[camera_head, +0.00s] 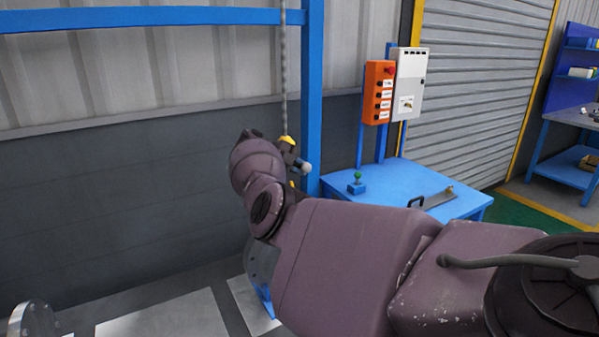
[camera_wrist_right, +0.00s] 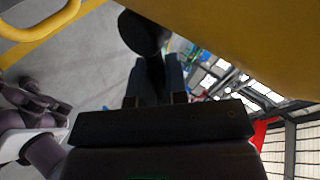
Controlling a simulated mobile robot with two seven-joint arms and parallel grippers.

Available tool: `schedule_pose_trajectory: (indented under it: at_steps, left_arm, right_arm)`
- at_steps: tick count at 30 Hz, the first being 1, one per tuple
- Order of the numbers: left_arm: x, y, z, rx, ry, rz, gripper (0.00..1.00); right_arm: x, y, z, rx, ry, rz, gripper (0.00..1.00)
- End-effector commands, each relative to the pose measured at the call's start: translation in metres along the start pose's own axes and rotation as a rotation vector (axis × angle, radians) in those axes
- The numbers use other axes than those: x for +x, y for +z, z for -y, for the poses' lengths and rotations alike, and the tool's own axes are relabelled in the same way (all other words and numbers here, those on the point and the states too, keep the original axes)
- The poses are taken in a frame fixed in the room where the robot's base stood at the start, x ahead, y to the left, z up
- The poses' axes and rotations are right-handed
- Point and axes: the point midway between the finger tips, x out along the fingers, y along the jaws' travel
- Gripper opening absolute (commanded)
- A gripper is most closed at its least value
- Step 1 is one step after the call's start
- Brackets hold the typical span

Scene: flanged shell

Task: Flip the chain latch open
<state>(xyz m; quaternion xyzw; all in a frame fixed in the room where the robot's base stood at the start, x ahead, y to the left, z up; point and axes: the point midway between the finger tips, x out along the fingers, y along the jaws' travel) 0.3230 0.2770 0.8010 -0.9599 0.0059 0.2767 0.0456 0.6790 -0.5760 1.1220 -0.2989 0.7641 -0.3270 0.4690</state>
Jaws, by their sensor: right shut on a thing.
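A chain (camera_head: 283,70) hangs from the blue overhead beam. A yellow fitting (camera_head: 287,140) shows at its lower end, partly hidden by my right arm. A small part with a pale, bluish rounded end (camera_head: 305,168) sticks out to its right. In the right wrist view my right gripper (camera_wrist_right: 155,80) is shut on a dark, round-ended part (camera_wrist_right: 145,33), which looks like the latch handle. A large yellow body (camera_wrist_right: 250,35) is close beside it. I cannot tell whether the latch is open. In the head view my right arm hides the gripper's fingers. My left gripper is not in view.
A blue post (camera_head: 312,90) stands just right of the chain. A metal flange (camera_head: 30,320) shows at lower left.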

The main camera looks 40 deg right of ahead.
Motion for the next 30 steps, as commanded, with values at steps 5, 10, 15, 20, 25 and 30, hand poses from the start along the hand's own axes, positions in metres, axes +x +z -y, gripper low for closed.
schedule_pose_trajectory:
  at_steps: [5,10,15,20,25,30]
  left_arm:
    - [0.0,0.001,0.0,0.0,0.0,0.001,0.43]
    - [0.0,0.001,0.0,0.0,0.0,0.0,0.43]
    - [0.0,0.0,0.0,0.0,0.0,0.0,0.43]
    - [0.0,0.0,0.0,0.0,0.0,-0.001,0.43]
    - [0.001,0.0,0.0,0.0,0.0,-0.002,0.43]
    - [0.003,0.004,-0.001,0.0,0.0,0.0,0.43]
  right_arm:
    - [0.0,0.0,0.0,-0.013,0.0,-0.008,0.0]
    - [0.0,0.0,0.0,-0.013,0.0,-0.008,0.0]
    - [0.0,-0.001,0.0,-0.012,0.0,-0.008,0.23]
    - [0.0,0.0,0.0,-0.011,0.0,-0.007,0.24]
    - [-0.003,0.0,0.0,-0.01,0.0,-0.006,0.24]
    - [-0.02,0.001,-0.001,-0.01,-0.001,-0.004,0.24]
